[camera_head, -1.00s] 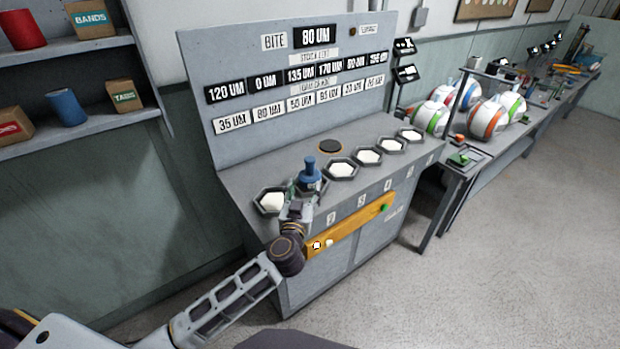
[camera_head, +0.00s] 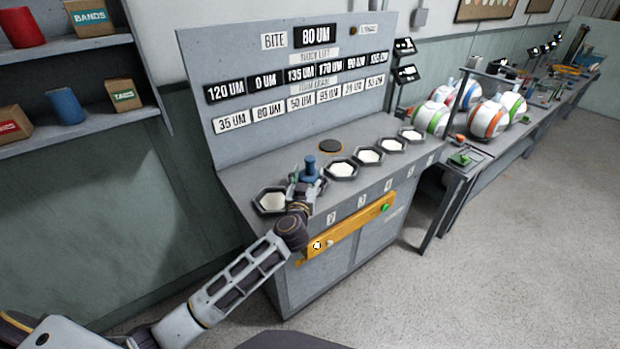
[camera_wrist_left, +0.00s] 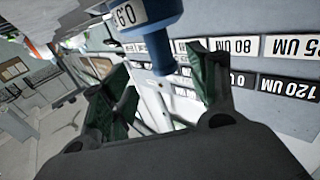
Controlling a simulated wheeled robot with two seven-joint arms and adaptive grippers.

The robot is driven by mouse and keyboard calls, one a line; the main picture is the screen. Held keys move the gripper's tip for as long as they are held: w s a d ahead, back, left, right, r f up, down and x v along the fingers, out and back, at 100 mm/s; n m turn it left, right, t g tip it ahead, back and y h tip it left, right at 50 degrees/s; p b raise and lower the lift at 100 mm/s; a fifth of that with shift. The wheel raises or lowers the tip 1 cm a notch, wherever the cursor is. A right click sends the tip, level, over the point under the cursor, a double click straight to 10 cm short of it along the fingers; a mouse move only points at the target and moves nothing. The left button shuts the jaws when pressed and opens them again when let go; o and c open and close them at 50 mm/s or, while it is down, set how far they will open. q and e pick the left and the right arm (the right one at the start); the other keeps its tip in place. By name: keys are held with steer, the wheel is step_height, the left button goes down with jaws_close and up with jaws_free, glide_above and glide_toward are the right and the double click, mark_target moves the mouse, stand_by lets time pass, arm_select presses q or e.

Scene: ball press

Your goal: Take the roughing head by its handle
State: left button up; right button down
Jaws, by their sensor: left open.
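The blue roughing head (camera_head: 309,168) stands upright on the grey bench, in the row of hexagonal dishes. In the left wrist view its wide blue body (camera_wrist_left: 150,14) carries a white label, and its slimmer blue handle (camera_wrist_left: 158,50) extends between my fingers. My left gripper (camera_head: 306,185) is at the head, with its green-padded fingers on either side of the handle. The left wrist view shows this gripper (camera_wrist_left: 164,68) open, with a gap between handle and fingers. The lower part of the head is hidden by the gripper in the head view. My right gripper is out of view.
A dark round disc (camera_head: 330,146) lies behind. A label panel (camera_head: 290,75) rises at the back. A yellow strip (camera_head: 350,228) runs along the front.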

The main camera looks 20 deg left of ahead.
arm_select(q)
steer(key=shift+w+a, duration=0.1)
steer(key=shift+w, duration=0.9)
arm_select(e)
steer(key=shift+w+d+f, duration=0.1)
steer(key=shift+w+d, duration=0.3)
